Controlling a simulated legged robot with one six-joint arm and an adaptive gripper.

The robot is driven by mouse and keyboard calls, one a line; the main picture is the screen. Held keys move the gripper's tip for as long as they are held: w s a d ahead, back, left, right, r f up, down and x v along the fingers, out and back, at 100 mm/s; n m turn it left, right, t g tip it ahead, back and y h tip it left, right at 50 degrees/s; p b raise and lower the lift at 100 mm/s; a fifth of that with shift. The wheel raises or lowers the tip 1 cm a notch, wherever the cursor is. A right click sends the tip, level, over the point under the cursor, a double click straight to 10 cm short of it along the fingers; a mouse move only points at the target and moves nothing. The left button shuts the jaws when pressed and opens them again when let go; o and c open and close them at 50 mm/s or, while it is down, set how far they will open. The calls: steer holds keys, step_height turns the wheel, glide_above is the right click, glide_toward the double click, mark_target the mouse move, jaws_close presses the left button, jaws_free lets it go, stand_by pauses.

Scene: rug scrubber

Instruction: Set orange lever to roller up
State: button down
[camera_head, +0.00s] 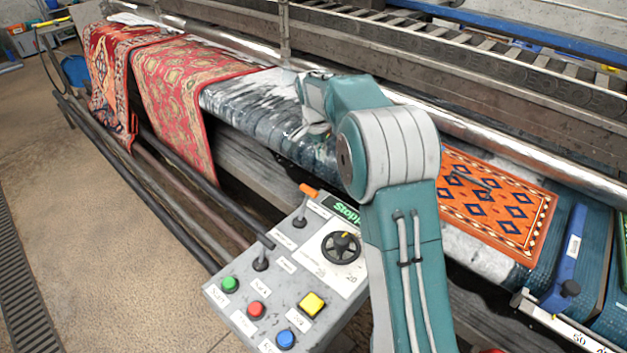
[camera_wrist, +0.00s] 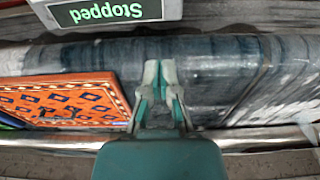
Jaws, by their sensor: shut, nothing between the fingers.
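The orange lever (camera_head: 308,190) stands at the far end of the grey control panel (camera_head: 232,293) in the head view, its orange tip raised on a thin stem. Its label is too small to read. My gripper (camera_wrist: 160,72) is shut and empty in the wrist view, over the dark wet machine bed. In the head view it lies beyond the panel, apart from the lever, with its fingertips hard to make out. The wrist view shows the panel's "Stopped" display (camera_wrist: 104,11) upside down; the orange lever is not visible there.
A black-handled lever (camera_head: 262,262), a black dial (camera_head: 341,247) and several coloured buttons share the panel. An orange patterned rug (camera_head: 495,205) lies right of my arm. Red rugs (camera_head: 180,100) hang at left. A metal roller (camera_head: 480,135) runs behind.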

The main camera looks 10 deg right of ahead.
mark_target(305, 205)
steer(key=shift+f, duration=0.15)
steer(key=f, duration=0.3)
steer(key=d+f, duration=0.1)
steer(key=f, duration=0.5)
steer(key=shift+w+d+f, duration=0.15)
steer(key=shift+w+f, duration=0.25)
steer(key=s+a, duration=0.1)
steer(key=s+a+r, duration=0.1)
steer(key=a, duration=0.1)
steer(key=shift+s+a, duration=0.15)
steer(key=shift+a, duration=0.05)
steer(key=shift+s+a+r, duration=0.15)
steer(key=shift+a, duration=0.05)
